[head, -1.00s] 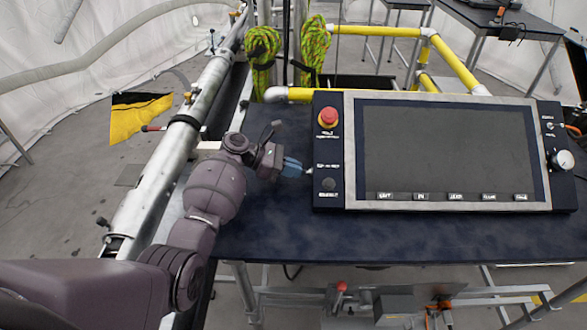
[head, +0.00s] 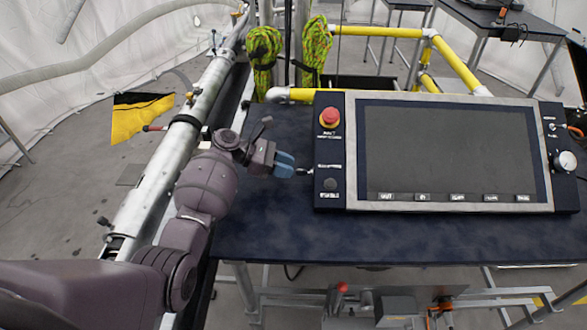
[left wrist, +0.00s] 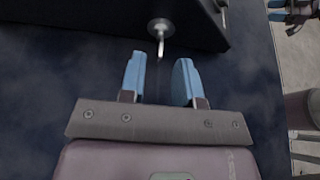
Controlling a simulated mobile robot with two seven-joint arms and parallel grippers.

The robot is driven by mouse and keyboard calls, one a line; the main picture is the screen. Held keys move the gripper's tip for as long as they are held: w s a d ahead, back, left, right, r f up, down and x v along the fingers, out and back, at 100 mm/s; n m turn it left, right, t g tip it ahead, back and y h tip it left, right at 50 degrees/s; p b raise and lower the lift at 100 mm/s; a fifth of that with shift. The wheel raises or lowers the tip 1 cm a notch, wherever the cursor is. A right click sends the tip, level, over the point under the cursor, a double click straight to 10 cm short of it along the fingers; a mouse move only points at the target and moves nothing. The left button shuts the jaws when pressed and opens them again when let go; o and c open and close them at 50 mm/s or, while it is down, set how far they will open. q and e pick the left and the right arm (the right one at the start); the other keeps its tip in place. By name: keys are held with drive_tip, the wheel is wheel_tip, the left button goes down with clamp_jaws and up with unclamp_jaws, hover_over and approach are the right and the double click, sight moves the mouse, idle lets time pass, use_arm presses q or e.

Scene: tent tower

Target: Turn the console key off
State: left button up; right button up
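The console (head: 335,200) lies on the dark blue table, with a large dark screen. Its key (head: 303,171) is a small metal piece sticking out of the left side wall. In the left wrist view the key (left wrist: 161,45) shows as a thin stem on a round silver lock plate. My left gripper (head: 287,166) is beside the console's left side, blue fingertips pointing at the key. In the left wrist view its two fingers (left wrist: 159,78) are apart and empty, with the key just beyond the tips. My right gripper (left wrist: 277,10) shows small at the upper right corner, its blue fingers apart.
A red emergency button (head: 330,117) and a black knob (head: 330,184) are on the console's left strip. A silver pipe (head: 175,155) runs along the table's left. Yellow pipes (head: 455,60) stand behind. The table (head: 280,235) is clear in front of the console.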

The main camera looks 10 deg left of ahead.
use_arm(q)
drive_tip(key=v, duration=0.8)
drive_tip(key=shift+a, duration=0.1)
